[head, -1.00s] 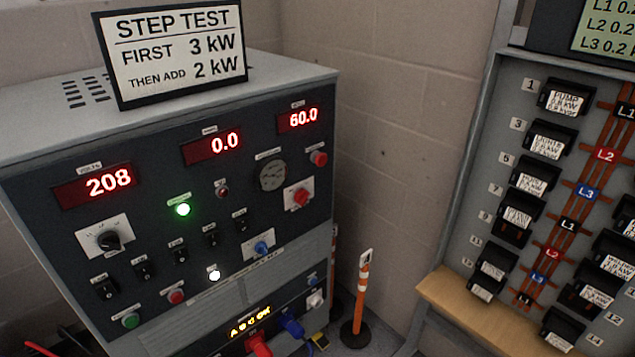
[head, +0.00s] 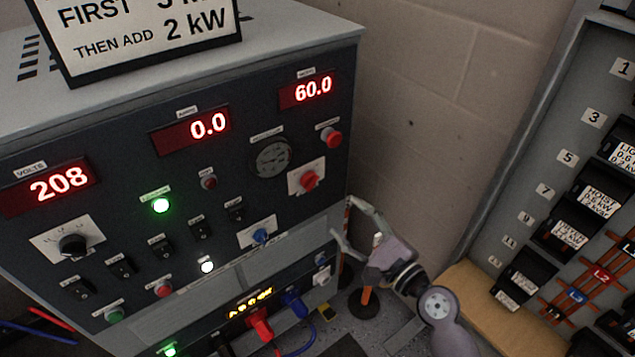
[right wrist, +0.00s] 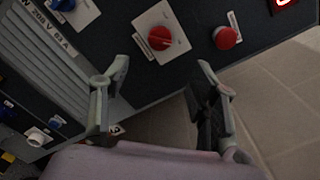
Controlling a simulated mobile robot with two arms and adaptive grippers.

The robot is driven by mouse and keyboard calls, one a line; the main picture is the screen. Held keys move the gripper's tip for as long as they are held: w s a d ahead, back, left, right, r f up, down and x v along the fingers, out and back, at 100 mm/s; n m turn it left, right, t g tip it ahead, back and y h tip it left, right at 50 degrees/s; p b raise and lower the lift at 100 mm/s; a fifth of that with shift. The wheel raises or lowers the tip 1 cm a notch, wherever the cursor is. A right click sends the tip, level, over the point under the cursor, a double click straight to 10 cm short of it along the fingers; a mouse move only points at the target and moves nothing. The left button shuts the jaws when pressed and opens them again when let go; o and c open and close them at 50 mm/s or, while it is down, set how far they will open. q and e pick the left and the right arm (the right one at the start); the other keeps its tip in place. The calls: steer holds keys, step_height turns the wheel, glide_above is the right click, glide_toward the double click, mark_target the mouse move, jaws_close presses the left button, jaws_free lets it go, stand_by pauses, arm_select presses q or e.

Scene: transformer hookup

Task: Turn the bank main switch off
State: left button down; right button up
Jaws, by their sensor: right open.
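The load bank's front panel carries a red rotary knob (head: 309,180) on a white plate and a blue rotary knob (head: 260,236) on another white plate. Their labels are too small to read, so I cannot tell which is the bank main switch. My right gripper (head: 348,222) is open and empty, just right of the panel's edge and below the red knob. In the right wrist view, the red knob (right wrist: 160,38) shows ahead of and between the open fingers (right wrist: 157,82), apart from them. The blue knob (right wrist: 62,4) is at the upper left. My left gripper is not in view.
A red push button (head: 331,137) sits above the red knob. A green lamp (head: 161,205) and a white lamp (head: 207,267) are lit. Displays read 208, 0.0 and 60.0. An orange post (head: 365,298) stands behind my right gripper. A breaker panel (head: 560,130) is at the right.

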mark_target(314, 185)
steer(key=x, duration=1.1)
steer(key=shift+w+f+p, duration=0.1)
steer(key=shift+w+p, duration=0.15)
steer(key=shift+p, duration=0.05)
steer(key=shift+w+a, duration=0.3)
steer(key=shift+w, duration=0.05)
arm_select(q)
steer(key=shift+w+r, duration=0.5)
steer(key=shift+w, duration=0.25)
arm_select(e)
steer(key=c, duration=1.2)
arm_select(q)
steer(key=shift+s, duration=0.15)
arm_select(e)
steer(key=shift+o, duration=0.2)
